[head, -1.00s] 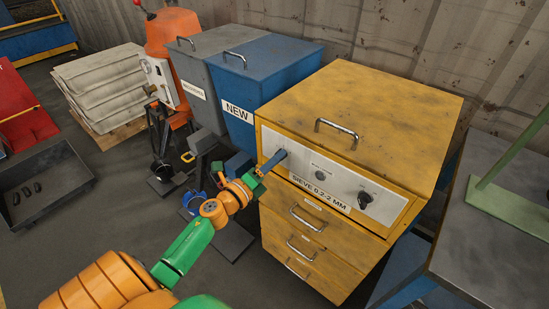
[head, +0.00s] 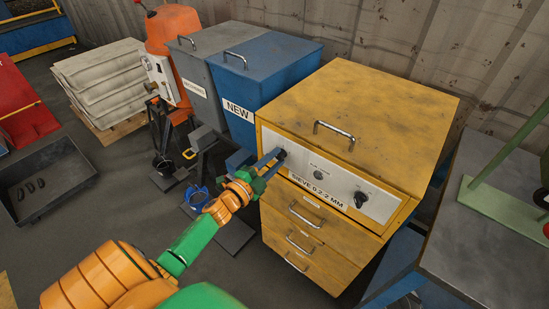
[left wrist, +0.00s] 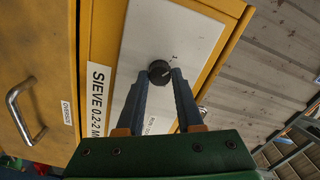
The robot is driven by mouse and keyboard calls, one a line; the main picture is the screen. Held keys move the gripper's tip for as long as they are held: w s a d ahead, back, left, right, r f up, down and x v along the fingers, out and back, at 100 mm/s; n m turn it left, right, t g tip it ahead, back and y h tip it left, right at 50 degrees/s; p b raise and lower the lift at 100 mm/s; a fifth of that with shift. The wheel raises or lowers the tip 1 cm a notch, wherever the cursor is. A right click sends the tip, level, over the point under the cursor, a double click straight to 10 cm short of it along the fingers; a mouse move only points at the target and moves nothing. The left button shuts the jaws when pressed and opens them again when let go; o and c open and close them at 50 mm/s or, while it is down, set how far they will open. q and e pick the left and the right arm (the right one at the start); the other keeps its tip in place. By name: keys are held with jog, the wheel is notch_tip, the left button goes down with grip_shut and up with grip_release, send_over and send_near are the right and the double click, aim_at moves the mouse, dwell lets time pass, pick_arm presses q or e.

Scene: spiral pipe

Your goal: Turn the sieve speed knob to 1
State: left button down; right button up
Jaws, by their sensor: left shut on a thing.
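The yellow sieve cabinet (head: 355,110) has a pale control panel (head: 338,182) marked "SIEVE 0.2-2 MM". My left gripper (head: 280,154) is at the panel's left end, shut on a round dark knob there. In the left wrist view the dark knob (left wrist: 159,72) sits between the two blue fingertips (left wrist: 160,76), with small marks beside it. Its setting is too small to read. A second dark knob (head: 361,199) is free at the panel's right end, and a small button (head: 318,174) lies between them. My right gripper is not in view.
Drawers with metal handles (head: 303,216) lie below the panel. A blue bin (head: 262,80) marked "NEW" and a grey bin (head: 200,75) stand left of the cabinet. A grey table (head: 490,235) stands to the right. A black tray (head: 45,180) lies far left.

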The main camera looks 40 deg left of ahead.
pick_arm(q)
jog(key=shift+r+n, duration=0.1)
jog(key=shift+n, duration=0.7)
jog(key=c, duration=0.5)
grip_release()
jog(key=shift+c, duration=0.2)
jog(key=s, duration=0.7)
jog(key=shift+a, duration=0.3)
